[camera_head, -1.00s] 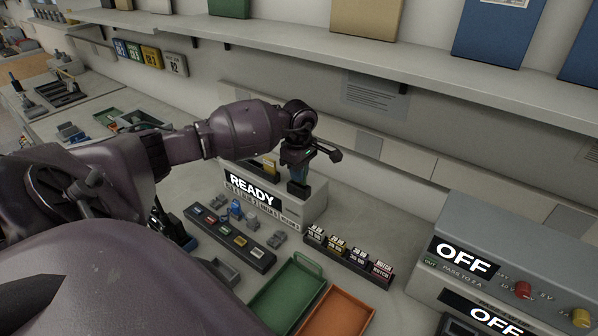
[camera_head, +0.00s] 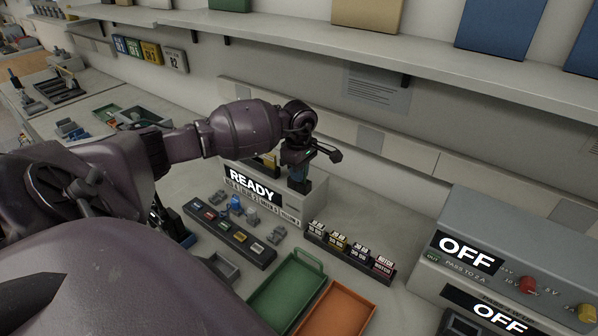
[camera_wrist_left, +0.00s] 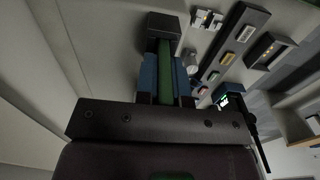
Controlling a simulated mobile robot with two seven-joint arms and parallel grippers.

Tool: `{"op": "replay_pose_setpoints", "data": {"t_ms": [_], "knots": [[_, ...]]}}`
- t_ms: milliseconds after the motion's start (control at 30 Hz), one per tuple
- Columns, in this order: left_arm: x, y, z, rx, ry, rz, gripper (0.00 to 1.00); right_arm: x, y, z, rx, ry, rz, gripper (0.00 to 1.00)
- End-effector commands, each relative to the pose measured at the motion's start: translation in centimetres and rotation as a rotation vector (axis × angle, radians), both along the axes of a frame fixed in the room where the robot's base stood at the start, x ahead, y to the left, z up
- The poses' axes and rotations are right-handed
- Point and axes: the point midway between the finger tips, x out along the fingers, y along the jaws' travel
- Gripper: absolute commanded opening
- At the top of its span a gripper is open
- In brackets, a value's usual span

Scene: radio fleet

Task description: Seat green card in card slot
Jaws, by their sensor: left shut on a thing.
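My left gripper (camera_head: 299,178) is over the right end of the grey READY box (camera_head: 262,203), pointing down. In the left wrist view its blue fingers (camera_wrist_left: 165,78) are shut on the green card (camera_wrist_left: 165,70), which shows as a narrow green strip between them. The card's far end meets a dark block (camera_wrist_left: 163,28); this looks like the black card slot (camera_head: 300,188) on top of the box. How deep the card sits in it is hidden. In the head view the gripper hides most of the card. My right gripper is not in view.
A dark rack with small coloured modules (camera_head: 229,232) lies before the box, with loose small parts beside it. A labelled block row (camera_head: 350,250), green tray (camera_head: 287,290) and orange tray (camera_head: 340,308) are nearer. Grey OFF units (camera_head: 500,250) stand at right; a shelf (camera_head: 300,45) runs above.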

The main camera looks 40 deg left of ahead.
Motion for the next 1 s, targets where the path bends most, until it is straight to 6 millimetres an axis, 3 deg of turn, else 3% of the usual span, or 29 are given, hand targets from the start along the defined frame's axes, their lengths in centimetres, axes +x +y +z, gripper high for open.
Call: {"op": "replay_pose_setpoints", "data": {"t_ms": [333, 367, 533, 1000], "knots": [[0.00, 0.02, -0.83, 0.000, 0.000, 0.000, 0.00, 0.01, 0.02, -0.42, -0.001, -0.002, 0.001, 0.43], [-0.01, 0.01, -0.77, 0.000, 0.000, 0.000, 0.14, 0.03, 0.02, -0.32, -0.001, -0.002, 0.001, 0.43], [-0.07, -0.01, -0.82, 0.000, 0.002, 0.000, 0.40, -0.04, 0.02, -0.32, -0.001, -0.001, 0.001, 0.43], [0.04, 0.07, 0.00, 0.001, -0.001, 0.001, 0.40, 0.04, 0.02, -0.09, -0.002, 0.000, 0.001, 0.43]]}}
